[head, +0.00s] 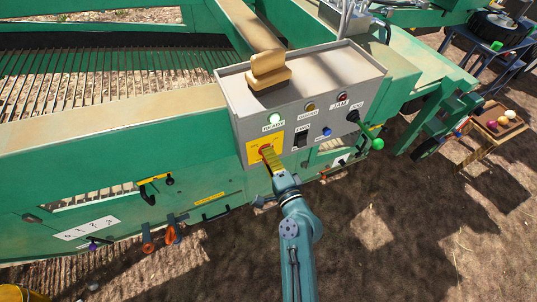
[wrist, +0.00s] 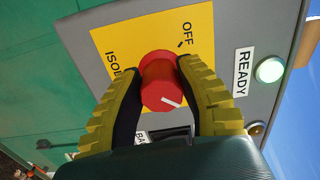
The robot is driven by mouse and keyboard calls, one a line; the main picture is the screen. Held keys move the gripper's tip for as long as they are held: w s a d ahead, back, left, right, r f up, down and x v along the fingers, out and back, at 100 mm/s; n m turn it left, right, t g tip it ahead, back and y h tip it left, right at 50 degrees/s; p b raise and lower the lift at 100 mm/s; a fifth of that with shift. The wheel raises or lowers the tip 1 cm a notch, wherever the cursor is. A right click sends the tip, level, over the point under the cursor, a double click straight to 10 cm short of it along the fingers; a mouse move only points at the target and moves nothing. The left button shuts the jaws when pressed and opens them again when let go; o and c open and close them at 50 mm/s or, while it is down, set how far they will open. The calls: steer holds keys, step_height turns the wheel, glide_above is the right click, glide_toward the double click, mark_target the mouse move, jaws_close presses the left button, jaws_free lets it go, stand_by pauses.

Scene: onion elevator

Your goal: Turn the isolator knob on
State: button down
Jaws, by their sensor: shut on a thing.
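The isolator knob (wrist: 160,84) is red and round, on a yellow plate (wrist: 115,42) marked "ISOL..." and "OFF" in the wrist view. A white line on the knob's face lies toward its lower right in that view. My gripper (wrist: 157,90) has its two yellow ribbed fingers closed on either side of the knob. In the head view my gripper (head: 268,158) reaches the yellow plate (head: 253,148) at the lower left of the grey control box. The fingers hide most of the knob there.
The grey control box (head: 225,88) carries a lit READY lamp (head: 274,119), GUARD (head: 310,107) and JAM (head: 342,97) lamps, a black FWD switch (head: 301,138), a blue button (head: 327,132) and a black JOG knob (head: 353,116). A brush (head: 268,72) lies on top.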

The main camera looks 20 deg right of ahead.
steer(key=shift+f+m, duration=0.2)
steer(key=shift+m, duration=0.2)
steer(key=c, duration=0.6)
jaws_free()
steer(key=shift+r, duration=0.1)
steer(key=s, duration=1.2)
